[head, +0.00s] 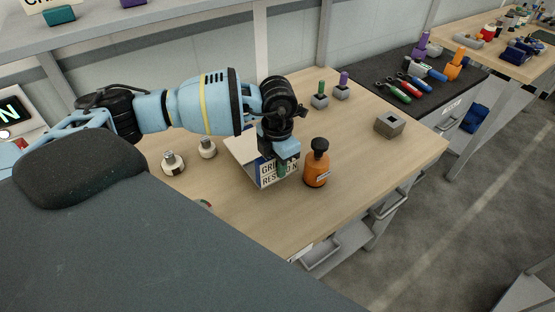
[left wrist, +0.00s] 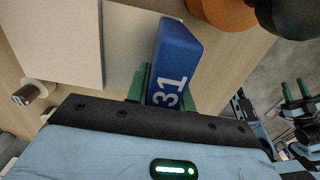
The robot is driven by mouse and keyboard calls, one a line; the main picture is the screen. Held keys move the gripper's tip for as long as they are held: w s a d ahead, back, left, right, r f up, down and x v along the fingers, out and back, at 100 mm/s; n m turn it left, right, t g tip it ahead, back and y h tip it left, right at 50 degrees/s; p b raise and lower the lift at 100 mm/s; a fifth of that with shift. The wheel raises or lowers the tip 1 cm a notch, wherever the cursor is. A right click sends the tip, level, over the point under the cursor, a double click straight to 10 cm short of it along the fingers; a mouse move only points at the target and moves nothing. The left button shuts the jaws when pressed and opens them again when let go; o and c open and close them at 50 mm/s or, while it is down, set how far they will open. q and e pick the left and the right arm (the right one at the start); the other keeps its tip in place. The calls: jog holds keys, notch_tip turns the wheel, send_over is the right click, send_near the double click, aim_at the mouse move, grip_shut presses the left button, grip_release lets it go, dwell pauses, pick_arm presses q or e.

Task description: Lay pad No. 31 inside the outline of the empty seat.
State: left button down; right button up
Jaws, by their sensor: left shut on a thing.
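My left gripper (head: 282,170) is shut on a blue pad marked 31 (left wrist: 178,55). In the left wrist view, the pad sits between the green fingers of the left gripper (left wrist: 165,91). In the head view, the gripper is over the wooden table (head: 330,205), in front of the white lettered sign (head: 244,150), and the pad cannot be made out clearly. My right gripper (left wrist: 293,92) shows small at the right of the left wrist view, its green fingers apart and nothing between them. I cannot make out the outline of an empty seat.
An orange bottle with a black top (head: 316,168) stands close right of the left gripper. Two white, dark-topped items (head: 173,165) stand left. A grey block with a square recess (head: 389,124) sits right; smaller blocks with green and purple pegs (head: 320,101) stand behind. The table's front right is clear.

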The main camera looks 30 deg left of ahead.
pick_arm(q)
jog(key=s+d, duration=0.2)
jog(key=s, duration=0.1)
jog(key=s+d+r, duration=0.1)
jog(key=s+d, duration=0.1)
jog(key=s, duration=0.1)
jog(key=s+d, duration=0.2)
jog(key=s, duration=0.2)
jog(key=shift+r, duration=0.15)
jog(key=shift+s+d+r, duration=0.1)
jog(key=shift+s+d, duration=0.25)
jog(key=shift+s, duration=0.35)
jog(key=shift+r, duration=0.1)
